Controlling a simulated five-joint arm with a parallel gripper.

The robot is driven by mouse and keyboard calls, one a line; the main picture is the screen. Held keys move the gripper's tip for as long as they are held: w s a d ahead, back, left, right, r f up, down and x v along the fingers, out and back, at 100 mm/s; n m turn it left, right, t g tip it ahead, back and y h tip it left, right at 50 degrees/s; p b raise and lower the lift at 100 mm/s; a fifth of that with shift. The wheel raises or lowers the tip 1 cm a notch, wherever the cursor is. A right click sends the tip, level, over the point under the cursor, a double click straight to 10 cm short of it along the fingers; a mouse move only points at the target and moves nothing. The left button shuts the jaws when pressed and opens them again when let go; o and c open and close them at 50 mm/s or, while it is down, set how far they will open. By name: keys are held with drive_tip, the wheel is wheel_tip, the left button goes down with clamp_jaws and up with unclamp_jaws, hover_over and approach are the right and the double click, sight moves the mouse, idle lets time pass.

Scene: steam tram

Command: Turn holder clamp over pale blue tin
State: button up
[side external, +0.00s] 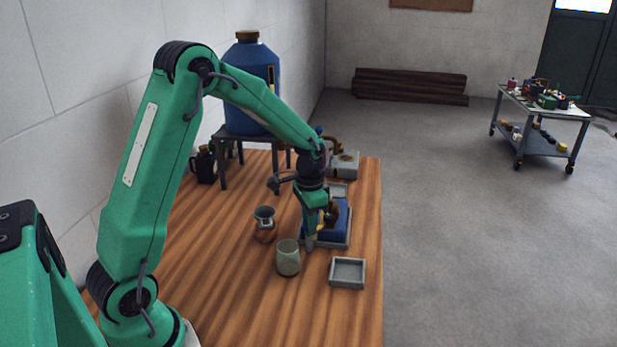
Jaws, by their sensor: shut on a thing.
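My gripper (311,240) points down at the right-middle of the wooden table, just behind and to the right of a pale greenish cup-shaped tin (288,260). That tin stands upright and is the closest match to the pale blue tin. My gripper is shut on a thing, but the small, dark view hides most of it. I cannot clearly make out the holder clamp. A blue block-like device (340,221) with a dark rounded part on it sits in a grey tray right behind my gripper.
A jug (264,222) stands left of the gripper. An empty grey tray (347,272) lies at the right front, near the table edge. A blue tank (250,88) on a stand and a grey device (344,166) stand at the back. The front left of the table (225,280) is clear.

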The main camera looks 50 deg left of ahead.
drive_tip(key=n, duration=0.4)
drive_tip(key=shift+n, duration=0.3)
drive_tip(key=n, duration=0.4)
idle(0.3)
drive_tip(key=o, duration=1)
drive_tip(key=shift+r, duration=0.15)
wheel_tip(320, 180, up, 7)
drive_tip(key=shift+r, duration=0.3)
